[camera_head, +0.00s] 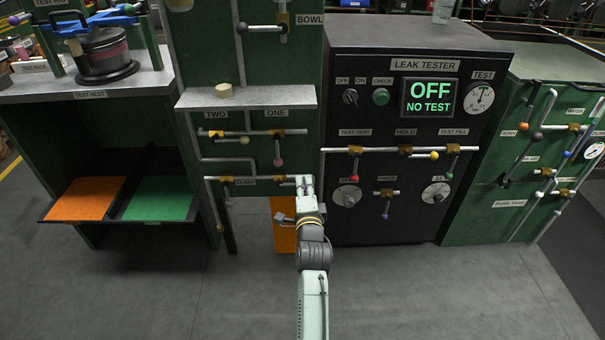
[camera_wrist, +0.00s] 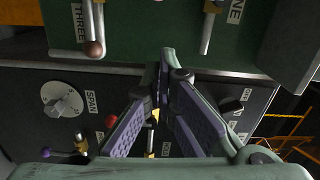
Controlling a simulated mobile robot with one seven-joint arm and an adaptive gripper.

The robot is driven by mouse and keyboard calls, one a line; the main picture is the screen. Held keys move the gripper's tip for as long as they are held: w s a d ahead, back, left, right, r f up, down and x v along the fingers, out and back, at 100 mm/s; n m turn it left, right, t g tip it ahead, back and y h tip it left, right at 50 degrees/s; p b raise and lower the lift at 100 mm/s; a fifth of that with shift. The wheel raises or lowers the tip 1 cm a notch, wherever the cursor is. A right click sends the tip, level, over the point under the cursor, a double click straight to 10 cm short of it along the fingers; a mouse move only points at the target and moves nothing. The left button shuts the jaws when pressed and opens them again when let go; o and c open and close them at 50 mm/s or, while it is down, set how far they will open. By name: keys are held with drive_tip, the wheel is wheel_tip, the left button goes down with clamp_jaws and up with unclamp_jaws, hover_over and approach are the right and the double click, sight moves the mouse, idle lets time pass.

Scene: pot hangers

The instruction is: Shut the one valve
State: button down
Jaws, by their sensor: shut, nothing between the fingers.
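The valve labelled ONE (camera_head: 278,133) is on the green panel. Its lever hangs down and ends in a pink knob (camera_head: 278,162). In the wrist view the ONE label (camera_wrist: 236,12) is at the top, beside a thin pipe (camera_wrist: 206,35). My gripper (camera_head: 304,181) is at the right edge of that panel, below and right of the ONE lever and apart from it. In the wrist view its purple-padded fingers (camera_wrist: 164,72) meet at the tips, empty. The lower pipe's right end is partly hidden behind my gripper.
A valve labelled TWO (camera_head: 216,133) has a beige knob on the same pipe. The lower pipe has a brass fitting (camera_head: 226,180). The black leak tester (camera_head: 400,110), with protruding levers, stands close on the right. Trays lie left; the grey floor in front is clear.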

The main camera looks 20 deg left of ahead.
drive_tip(key=shift+v, duration=1.2)
drive_tip(key=shift+r, duration=0.1)
